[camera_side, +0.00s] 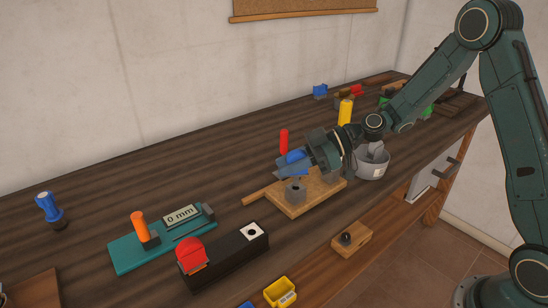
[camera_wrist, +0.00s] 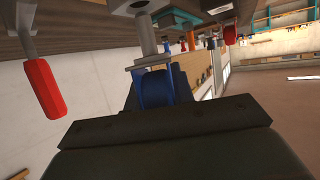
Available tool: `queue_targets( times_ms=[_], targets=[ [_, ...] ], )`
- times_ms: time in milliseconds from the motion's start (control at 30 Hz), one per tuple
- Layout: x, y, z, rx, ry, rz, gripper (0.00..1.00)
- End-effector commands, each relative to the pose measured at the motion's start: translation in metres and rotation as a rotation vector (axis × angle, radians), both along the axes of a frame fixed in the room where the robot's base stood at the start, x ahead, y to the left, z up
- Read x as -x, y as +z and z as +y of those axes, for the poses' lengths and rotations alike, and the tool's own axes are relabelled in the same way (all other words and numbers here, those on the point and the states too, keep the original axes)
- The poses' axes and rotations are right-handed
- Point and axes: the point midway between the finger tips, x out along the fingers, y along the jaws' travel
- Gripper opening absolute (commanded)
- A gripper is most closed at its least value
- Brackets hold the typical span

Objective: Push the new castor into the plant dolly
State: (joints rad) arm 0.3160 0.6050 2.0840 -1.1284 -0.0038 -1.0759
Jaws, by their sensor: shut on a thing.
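In the side view, the blue of the castor (camera_side: 294,156) shows at the tip of my gripper (camera_side: 298,162), above a wooden board with a handle, apparently the plant dolly (camera_side: 322,190). A grey holed cylinder (camera_side: 295,190) stands on the board just below. My gripper hides part of the board.
A red-handled tool (camera_side: 283,141) stands just behind the board; a yellow one (camera_side: 345,111) is farther right. A grey pot (camera_side: 371,164) stands close to the board's right. A teal gauge (camera_side: 165,240) and black box (camera_side: 225,255) are left. The far-left bench has free room.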

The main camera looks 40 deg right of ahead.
Motion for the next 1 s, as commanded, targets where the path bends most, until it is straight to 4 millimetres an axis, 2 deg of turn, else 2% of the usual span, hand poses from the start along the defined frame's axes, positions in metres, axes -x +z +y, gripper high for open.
queue_targets(
  times_ms=[1000],
  targets=[
    [0.0, -0.022, 0.0, -0.001, -0.001, 0.002, 0.0]
  ],
)
